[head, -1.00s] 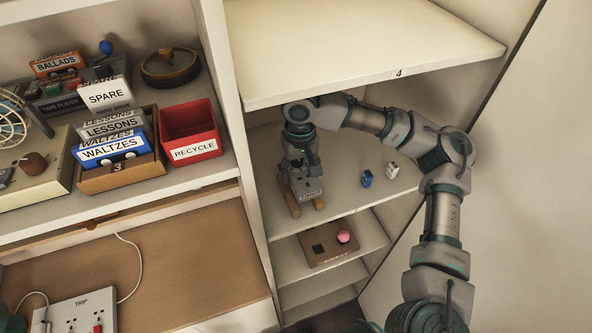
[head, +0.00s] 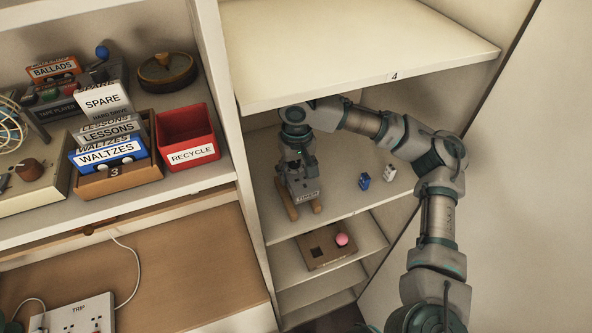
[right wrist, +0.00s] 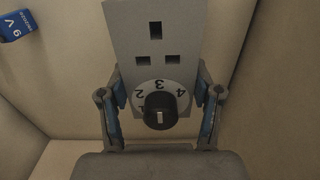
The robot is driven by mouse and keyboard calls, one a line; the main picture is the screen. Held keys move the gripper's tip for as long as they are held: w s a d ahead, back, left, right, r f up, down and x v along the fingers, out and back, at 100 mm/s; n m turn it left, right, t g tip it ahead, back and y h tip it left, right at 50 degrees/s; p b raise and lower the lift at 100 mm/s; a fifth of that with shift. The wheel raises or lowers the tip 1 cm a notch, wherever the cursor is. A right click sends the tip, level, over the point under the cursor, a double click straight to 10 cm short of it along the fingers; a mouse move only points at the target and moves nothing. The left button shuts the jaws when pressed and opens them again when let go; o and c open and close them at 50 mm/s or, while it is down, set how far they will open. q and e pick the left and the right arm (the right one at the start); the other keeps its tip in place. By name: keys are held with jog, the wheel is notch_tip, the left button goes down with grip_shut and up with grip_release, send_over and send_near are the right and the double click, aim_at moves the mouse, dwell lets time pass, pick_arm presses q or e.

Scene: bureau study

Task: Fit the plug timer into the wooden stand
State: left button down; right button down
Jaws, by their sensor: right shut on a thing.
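The grey plug timer (head: 306,196), its edge labelled TIMER, is in my right gripper (head: 301,178) over the middle shelf. In the right wrist view, the fingers of my right gripper (right wrist: 160,112) are shut on both sides of the timer (right wrist: 156,30), with its socket holes and numbered dial facing the camera. Two tan wooden bars (head: 287,205) show on either side of the timer; whether it touches them I cannot tell. On the shelf below lies a brown wooden block (head: 326,256) with a dark square opening and a pink ball. Which of these is the stand is unclear. My left gripper is out of view.
A blue battery (head: 364,181) and a small white object (head: 390,173) stand right of the timer on the middle shelf (head: 345,202). The shelf marked 4 (head: 360,65) is above my forearm. An upright panel (head: 226,120) borders the cabinet at left.

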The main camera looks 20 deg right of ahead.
jog(key=shift+d, duration=0.2)
jog(key=shift+a, duration=0.15)
jog(key=shift+a, duration=0.7)
jog(key=shift+d, duration=0.25)
jog(key=shift+a+f, duration=0.1)
jog(key=shift+f, duration=0.65)
jog(key=shift+d, duration=0.2)
dwell(0.5)
jog(key=shift+c, duration=0.7)
grip_release()
